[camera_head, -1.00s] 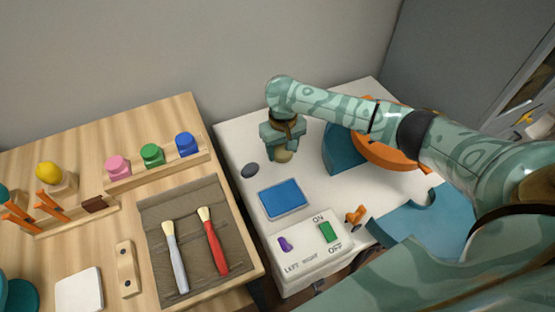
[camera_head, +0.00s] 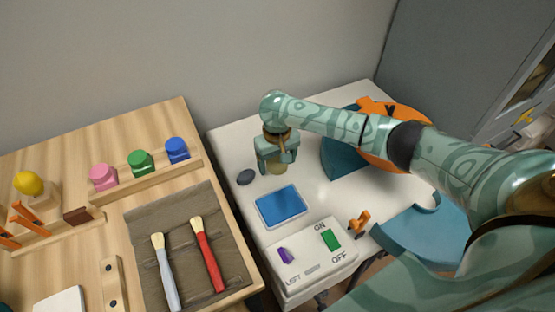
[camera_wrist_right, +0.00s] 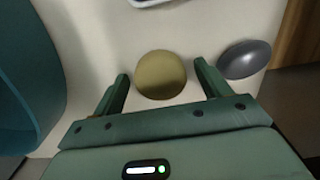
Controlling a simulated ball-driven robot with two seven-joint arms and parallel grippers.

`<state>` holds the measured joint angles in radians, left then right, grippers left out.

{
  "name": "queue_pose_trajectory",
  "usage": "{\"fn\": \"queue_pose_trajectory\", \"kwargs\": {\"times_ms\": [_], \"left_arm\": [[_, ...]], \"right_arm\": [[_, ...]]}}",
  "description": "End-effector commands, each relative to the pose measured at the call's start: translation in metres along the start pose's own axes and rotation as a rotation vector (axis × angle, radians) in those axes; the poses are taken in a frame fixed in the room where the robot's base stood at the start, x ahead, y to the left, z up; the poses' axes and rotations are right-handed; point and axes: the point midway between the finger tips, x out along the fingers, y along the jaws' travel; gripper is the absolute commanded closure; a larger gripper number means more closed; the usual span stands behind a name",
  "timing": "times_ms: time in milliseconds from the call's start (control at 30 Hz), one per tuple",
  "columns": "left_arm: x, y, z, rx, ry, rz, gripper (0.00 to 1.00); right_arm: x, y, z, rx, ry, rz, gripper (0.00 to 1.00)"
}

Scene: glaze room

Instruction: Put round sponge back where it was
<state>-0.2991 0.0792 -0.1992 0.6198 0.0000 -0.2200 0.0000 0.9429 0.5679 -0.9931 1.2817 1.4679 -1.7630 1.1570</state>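The round sponge (camera_head: 279,168) is a yellow-tan disc near the left part of the white table, below my right gripper (camera_head: 276,164). In the right wrist view the sponge (camera_wrist_right: 160,75) shows between the tips of my right gripper (camera_wrist_right: 162,84). The fingers are spread, with a visible gap on each side of the sponge, so the gripper is open. I cannot tell whether the sponge rests on the table. My left gripper is out of view.
A dark grey oval (camera_head: 245,177) lies close left of the sponge. A blue rectangular pad (camera_head: 282,206) and a switch panel (camera_head: 312,250) are nearer the front. An orange wheel (camera_head: 400,115) stands to the right. A wooden bench (camera_head: 80,235) with brushes is at left.

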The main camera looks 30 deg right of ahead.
Motion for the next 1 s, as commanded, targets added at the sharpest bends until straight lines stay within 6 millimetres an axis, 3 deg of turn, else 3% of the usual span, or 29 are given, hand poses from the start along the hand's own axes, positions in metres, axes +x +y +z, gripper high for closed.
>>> {"fn": "queue_pose_trajectory", "kwargs": {"times_ms": [233,700,1000], "left_arm": [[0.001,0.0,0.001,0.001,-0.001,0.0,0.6],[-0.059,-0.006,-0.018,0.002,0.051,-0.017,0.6],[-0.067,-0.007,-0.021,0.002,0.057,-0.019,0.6]], "right_arm": [[-0.003,0.0,-0.001,0.001,0.001,0.0,0.24],[-0.107,0.0,-0.001,0.001,0.005,-0.001,0.24],[-0.123,0.0,0.0,0.001,-0.001,-0.001,0.24]]}}
